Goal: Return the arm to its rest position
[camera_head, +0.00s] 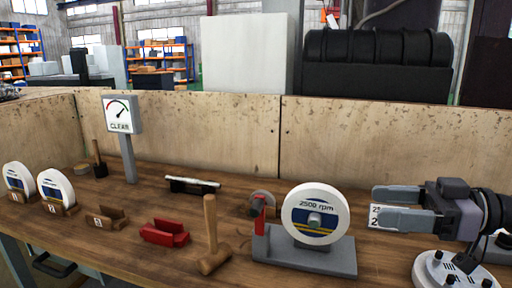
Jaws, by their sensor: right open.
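My right gripper (378,204) comes in from the right edge of the head view. Its two fingers point left, one above the other and apart, with nothing clearly held between them. It is to the right of the white wheel marked 2500 rpm (299,216), apart from it. A white numbered card (385,217) shows by the lower finger; I cannot tell whether it touches it. My left gripper is not in view.
The wooden bench (160,252) holds a grey wheel stand (284,254), a mallet (211,238), a red block (164,233), white wheels (56,188) in holders and a gauge marked CLEAR (120,114). A round white base (440,272) sits below the gripper. Wooden panels (340,135) close the back.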

